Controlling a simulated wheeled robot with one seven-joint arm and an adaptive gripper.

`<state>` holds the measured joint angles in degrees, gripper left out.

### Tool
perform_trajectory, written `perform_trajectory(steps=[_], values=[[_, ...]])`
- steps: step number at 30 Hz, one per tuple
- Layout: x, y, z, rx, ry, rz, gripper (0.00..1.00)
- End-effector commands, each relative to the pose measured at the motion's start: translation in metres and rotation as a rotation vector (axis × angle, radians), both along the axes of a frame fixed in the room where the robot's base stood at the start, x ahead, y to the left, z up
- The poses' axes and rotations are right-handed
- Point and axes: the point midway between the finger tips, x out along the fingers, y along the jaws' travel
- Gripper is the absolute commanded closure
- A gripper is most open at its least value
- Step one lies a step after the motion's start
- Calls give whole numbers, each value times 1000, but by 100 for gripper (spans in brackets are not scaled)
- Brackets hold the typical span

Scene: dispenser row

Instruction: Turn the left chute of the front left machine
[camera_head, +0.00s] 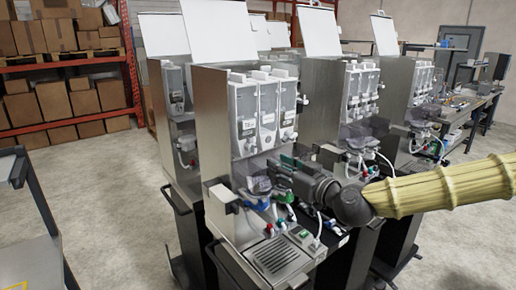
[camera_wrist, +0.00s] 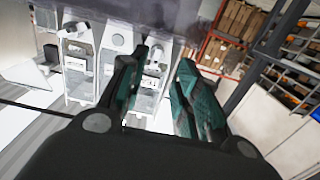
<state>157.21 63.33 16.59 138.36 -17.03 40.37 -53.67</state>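The front left machine (camera_head: 215,120) is a tall grey cabinet with a raised white lid and white canisters (camera_head: 268,110) in its upper front. A dark translucent chute (camera_head: 259,185) shows below the canisters on the left. My gripper (camera_head: 284,168) is in front of this machine, just right of that chute, and hides part of the chute area. In the wrist view my gripper (camera_wrist: 163,60) has its two teal fingers apart, with nothing clearly held between them. White canisters (camera_wrist: 77,70) show beyond the fingers. A blurred grey translucent part crosses the top; I cannot tell which chute it is.
Hoses with blue, red and green fittings and a drip tray (camera_head: 276,255) lie below my gripper. More machines (camera_head: 325,95) stand close behind and to the right. A dark-framed cart (camera_head: 35,235) is at the left, with clear floor between. Shelves of boxes (camera_head: 70,80) stand behind.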

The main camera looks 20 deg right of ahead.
Motion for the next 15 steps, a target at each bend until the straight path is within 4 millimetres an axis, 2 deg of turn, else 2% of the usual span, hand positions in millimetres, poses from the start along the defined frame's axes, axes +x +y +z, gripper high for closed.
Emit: perform_trajectory(steps=[1,4,15], values=[[0,-2,7,1,-15,-2,68],[0,-3,13,-1,-28,-3,68],[18,4,13,-3,-28,-2,68]])
